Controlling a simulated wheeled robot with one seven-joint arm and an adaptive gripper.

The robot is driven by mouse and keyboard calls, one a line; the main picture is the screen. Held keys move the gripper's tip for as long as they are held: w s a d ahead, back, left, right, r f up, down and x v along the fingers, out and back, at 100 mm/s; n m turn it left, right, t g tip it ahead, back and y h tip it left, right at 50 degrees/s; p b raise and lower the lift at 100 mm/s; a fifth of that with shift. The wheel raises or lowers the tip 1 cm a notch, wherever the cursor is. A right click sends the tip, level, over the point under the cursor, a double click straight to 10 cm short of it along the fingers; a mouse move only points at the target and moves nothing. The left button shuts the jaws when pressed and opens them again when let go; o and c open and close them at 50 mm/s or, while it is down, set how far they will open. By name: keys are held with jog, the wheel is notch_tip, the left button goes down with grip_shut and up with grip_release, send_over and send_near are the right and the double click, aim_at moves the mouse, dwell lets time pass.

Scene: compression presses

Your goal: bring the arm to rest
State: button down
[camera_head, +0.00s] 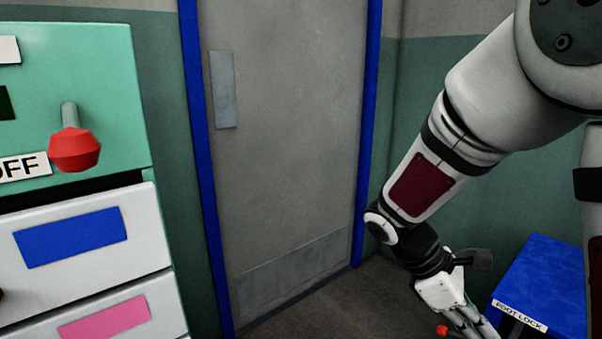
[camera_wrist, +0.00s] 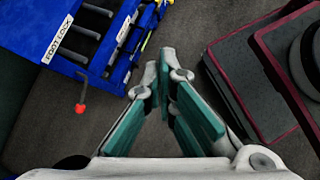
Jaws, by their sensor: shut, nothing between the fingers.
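My gripper (camera_wrist: 165,90) shows in the wrist view with its two teal-padded fingers angled together at the tips and nothing between them. In the head view my arm reaches down from the upper right, bent, and the gripper (camera_head: 470,318) points down at the lower right, its tips cut off by the picture's bottom edge. The gripper hangs over the floor, to the left of a blue box labelled FOOT LOCK (camera_head: 545,275).
A green and white cabinet (camera_head: 100,240) with a red-knobbed lever (camera_head: 75,150) stands at the left. A grey door (camera_head: 285,130) in a blue frame is ahead. In the wrist view the blue box (camera_wrist: 35,28) has a small red-tipped lever (camera_wrist: 80,108). Bare floor (camera_wrist: 130,60) lies below.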

jog(key=s+a+r+m+t+y, duration=0.1)
jog(key=s+a+r+m+y, duration=0.25)
jog(key=s, duration=0.35)
jog(key=s+a+r+m+t+y, duration=0.25)
jog(key=s+m, duration=0.25)
jog(key=s, duration=0.3)
jog(key=s+a+r+m+y, duration=0.2)
jog(key=s+a+m, duration=0.2)
jog(key=s, duration=0.3)
notch_tip(320, 180, up, 31)
jog(key=t+p, duration=0.4)
jog(key=p, duration=2.5)
jog(key=shift+d, duration=0.35)
jog(key=shift+w+d+n, duration=0.1)
jog(key=shift+n, duration=0.15)
